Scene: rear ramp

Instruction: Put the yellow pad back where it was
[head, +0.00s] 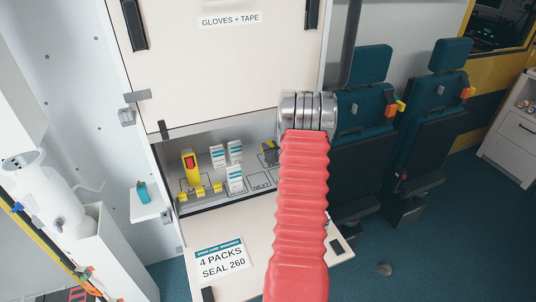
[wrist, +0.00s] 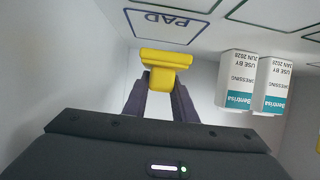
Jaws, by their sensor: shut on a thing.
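The yellow pad (wrist: 166,57) is between the two dark fingers of my gripper (wrist: 161,82) in the wrist view. My gripper is shut on it. A printed outline marked PAD (wrist: 166,22) shows upside down on the pale surface just beyond the pad.
White dressing boxes (wrist: 236,80) stand beside the pad in the wrist view, and several show in the head view (head: 235,179). A yellow and red item (head: 192,168) stands further left. The cabinet's lower flap (head: 265,240) is folded out. Teal seats (head: 362,120) are at right.

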